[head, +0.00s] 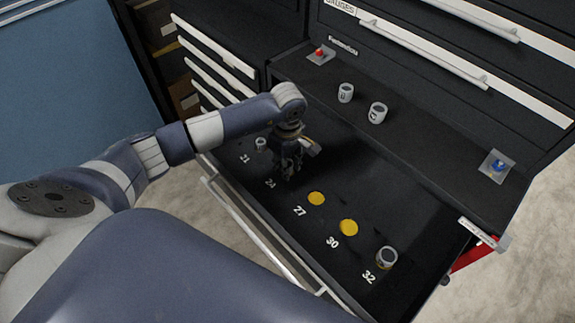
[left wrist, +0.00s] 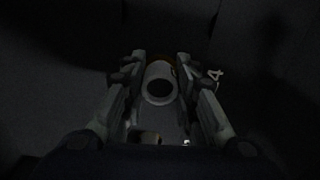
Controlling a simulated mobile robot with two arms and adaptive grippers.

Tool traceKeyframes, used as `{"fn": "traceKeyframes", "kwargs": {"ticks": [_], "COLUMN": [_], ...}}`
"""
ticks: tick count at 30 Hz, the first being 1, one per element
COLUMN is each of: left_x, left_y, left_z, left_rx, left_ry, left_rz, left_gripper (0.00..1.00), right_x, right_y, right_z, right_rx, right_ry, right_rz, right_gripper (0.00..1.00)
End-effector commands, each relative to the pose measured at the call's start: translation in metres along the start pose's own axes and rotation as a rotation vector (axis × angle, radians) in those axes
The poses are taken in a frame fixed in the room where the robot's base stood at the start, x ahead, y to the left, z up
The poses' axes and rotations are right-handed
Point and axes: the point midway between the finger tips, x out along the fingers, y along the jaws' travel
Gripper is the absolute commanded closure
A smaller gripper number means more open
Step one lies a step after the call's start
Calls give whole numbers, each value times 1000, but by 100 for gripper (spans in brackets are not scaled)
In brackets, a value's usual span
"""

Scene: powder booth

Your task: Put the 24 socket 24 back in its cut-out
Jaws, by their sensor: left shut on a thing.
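My left gripper (head: 288,168) is low over the drawer at the place marked 24, between the 21 socket and the yellow 27 cut-out. In the left wrist view its two fingers (left wrist: 162,95) stand either side of a light grey socket (left wrist: 160,84) and are shut on it. A bit of yellow shows behind the socket's top edge, and part of a "4" shows to the right. In the head view the gripper hides this socket and most of the 24 cut-out. I cannot tell whether the socket is seated or above the foam. My right gripper is not in view.
The open drawer (head: 402,262) holds a small socket (head: 261,144) at 21, bare yellow cut-outs at 27 (head: 316,198) and 30 (head: 348,227), and a socket (head: 386,258) at 32. Two sockets (head: 346,92) (head: 378,112) stand on the ledge behind, between red and blue items (head: 498,167).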

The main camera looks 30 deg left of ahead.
Motion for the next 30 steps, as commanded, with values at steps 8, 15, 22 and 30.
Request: {"fn": "traceKeyframes", "kwargs": {"ticks": [8, 15, 22, 30], "left_x": [8, 10, 12, 15], "left_y": [-4, -6, -6, -6], "left_z": [1, 1, 1, 2], "left_rx": [0, 0, 0, -1], "left_ry": [0, -1, -1, -2], "left_rz": [-12, -17, -17, -17], "left_gripper": [100, 100, 100, 100], "right_x": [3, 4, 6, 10], "right_y": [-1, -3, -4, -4], "right_z": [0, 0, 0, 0], "right_rx": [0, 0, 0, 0], "right_ry": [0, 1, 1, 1], "right_rz": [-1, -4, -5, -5], "right_gripper": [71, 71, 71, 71]}}
